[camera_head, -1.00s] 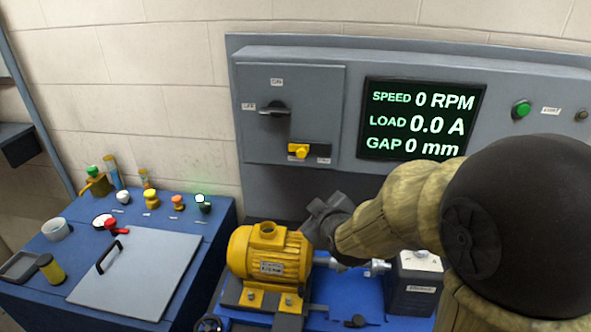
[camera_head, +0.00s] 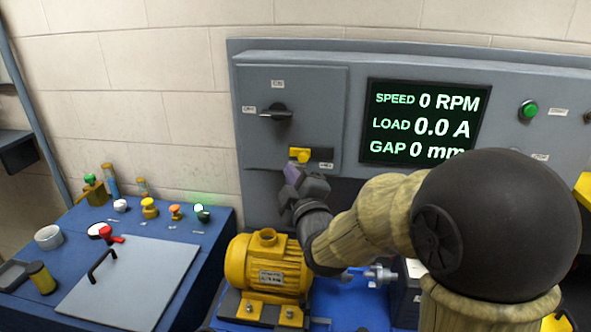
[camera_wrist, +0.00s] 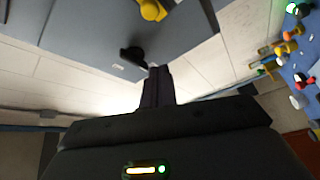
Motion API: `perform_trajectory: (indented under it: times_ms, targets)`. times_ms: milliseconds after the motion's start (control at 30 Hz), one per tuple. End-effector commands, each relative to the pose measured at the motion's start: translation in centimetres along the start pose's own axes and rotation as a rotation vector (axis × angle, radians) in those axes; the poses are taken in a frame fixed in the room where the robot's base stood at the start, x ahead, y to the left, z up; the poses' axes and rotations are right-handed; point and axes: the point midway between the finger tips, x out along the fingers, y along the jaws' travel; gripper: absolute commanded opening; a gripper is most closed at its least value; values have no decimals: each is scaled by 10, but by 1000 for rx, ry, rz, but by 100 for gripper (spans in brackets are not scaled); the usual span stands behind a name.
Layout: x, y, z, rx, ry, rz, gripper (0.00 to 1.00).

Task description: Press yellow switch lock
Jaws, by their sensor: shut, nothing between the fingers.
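The yellow switch lock (camera_head: 302,155) sits on the lower right of the grey switch box on the wall panel. It also shows at the top of the wrist view (camera_wrist: 152,10). My gripper (camera_head: 292,174) is shut and empty, just below the yellow lock in the head view; I cannot tell whether it touches. In the wrist view the shut fingers (camera_wrist: 157,75) point toward the grey box, with the black rotary handle (camera_wrist: 133,54) near their tips. That handle (camera_head: 276,112) sits above and left of the lock.
A screen (camera_head: 423,122) reads 0 RPM, 0.0 A and 0 mm. A green button (camera_head: 527,110) is at the right. The yellow motor (camera_head: 267,266) stands below my gripper. A blue bench (camera_head: 187,226) at left holds several small knobs and a grey plate with a handle (camera_head: 103,264).

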Motion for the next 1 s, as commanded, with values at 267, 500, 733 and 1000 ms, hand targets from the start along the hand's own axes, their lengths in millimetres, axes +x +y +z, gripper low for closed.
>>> perform_trajectory:
  times_ms: [267, 500, 733, 1000]
  targets:
    - [41, 2, -1, 2, -1, -3, 0]
    - [76, 2, -1, 1, -1, -1, 0]
    - [85, 2, 17, -1, -6, -3, 0]
    - [77, 0, 37, 1, -1, -2, 0]
